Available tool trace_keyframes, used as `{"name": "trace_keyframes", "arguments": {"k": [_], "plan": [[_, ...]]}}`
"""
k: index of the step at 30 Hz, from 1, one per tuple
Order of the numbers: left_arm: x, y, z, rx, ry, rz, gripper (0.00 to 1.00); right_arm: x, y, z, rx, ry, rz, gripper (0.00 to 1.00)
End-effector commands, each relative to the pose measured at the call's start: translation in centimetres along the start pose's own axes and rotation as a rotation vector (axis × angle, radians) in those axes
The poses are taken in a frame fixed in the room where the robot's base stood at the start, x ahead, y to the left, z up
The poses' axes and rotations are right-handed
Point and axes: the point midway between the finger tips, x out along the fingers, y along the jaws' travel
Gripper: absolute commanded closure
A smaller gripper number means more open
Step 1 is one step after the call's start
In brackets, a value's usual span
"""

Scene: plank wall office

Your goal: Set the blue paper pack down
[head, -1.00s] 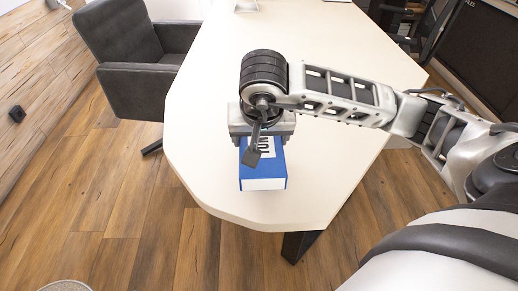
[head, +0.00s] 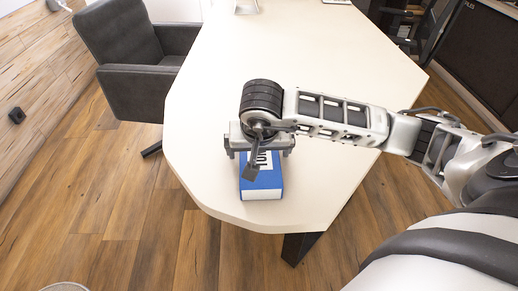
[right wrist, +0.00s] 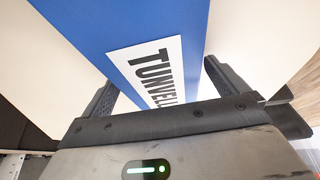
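The blue paper pack (head: 263,181) lies flat on the near end of the white table (head: 300,205), with no gap visible under it. Its white label with dark lettering shows in the right wrist view (right wrist: 157,68). My right gripper (head: 259,153) is over the far part of the pack and hides that part. Its two fingers (right wrist: 160,85) stand on either side of the pack, spread wider than it. Light gaps show between pack and fingers, so it is open. My left gripper is not in view.
A dark grey armchair (head: 135,65) stands at the table's left side. The table's rounded near edge is just in front of the pack. The table top beyond my right arm is mostly clear, with a small stand (head: 246,7) at the far end.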

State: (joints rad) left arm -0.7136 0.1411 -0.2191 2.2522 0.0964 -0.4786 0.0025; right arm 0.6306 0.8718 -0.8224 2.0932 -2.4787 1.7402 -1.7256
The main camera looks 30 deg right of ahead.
Motion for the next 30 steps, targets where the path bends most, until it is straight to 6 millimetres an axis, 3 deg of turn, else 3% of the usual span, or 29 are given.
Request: {"name": "trace_keyframes", "arguments": {"k": [11,14,24,30], "plan": [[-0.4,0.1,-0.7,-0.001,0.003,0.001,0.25,-0.7,0.0,-0.2,-0.001,-0.001,-0.001,0.02],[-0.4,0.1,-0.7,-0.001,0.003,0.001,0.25,-2.1,-0.1,-0.2,-0.001,0.002,-0.003,0.02],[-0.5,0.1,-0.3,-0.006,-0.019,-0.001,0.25,-9.4,-0.1,-0.3,-0.002,0.003,-0.004,0.02],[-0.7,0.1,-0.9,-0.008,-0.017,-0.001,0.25,-11.9,0.0,-0.2,0.000,0.001,-0.001,0.02]]}}
